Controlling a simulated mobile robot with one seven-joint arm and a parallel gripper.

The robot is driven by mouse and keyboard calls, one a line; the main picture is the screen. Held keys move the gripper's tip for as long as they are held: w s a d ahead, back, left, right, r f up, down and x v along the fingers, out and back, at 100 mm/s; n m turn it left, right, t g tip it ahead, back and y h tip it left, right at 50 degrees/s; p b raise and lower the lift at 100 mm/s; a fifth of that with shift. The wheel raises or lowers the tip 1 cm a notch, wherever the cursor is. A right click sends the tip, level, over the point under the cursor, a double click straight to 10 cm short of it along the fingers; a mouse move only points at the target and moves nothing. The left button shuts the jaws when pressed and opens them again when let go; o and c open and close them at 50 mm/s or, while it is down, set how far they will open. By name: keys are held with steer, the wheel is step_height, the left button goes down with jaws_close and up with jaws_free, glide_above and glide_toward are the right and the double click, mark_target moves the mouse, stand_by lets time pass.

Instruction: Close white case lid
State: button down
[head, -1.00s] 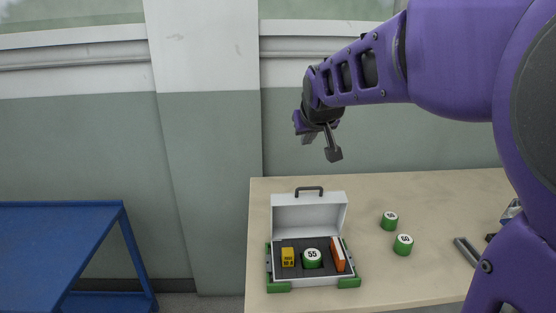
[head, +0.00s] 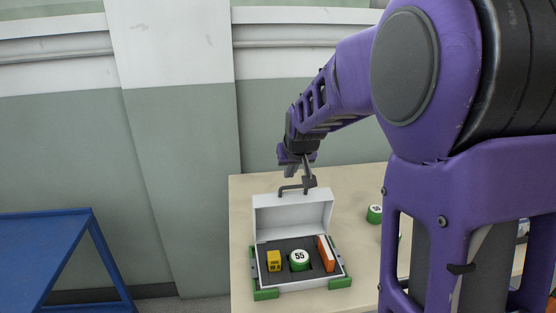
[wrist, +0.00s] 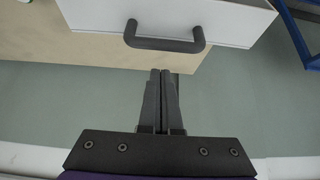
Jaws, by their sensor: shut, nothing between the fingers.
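The white case (head: 293,212) stands open on the table with its lid upright at the back. A dark handle (head: 291,189) sits on the lid's top edge; it also shows in the wrist view (wrist: 164,42). In the case's dark insert lie a yellow block (head: 274,261), a green and white round piece marked 55 (head: 299,259) and an orange and white piece (head: 326,253). My gripper (head: 309,184) is shut and empty, by the handle at the lid's top. In the wrist view my fingertips (wrist: 161,72) point toward the handle, with a small gap seen between them.
A green and white round piece (head: 375,214) stands to the right, partly near my arm. A blue table (head: 45,250) is at the left. The wall is behind.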

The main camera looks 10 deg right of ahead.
mark_target(292, 193)
steer(key=s, duration=0.3)
steer(key=shift+s+r, duration=0.15)
steer(key=shift+s, duration=0.35)
steer(key=shift+f+b, duration=0.2)
steer(key=shift+b, duration=0.15)
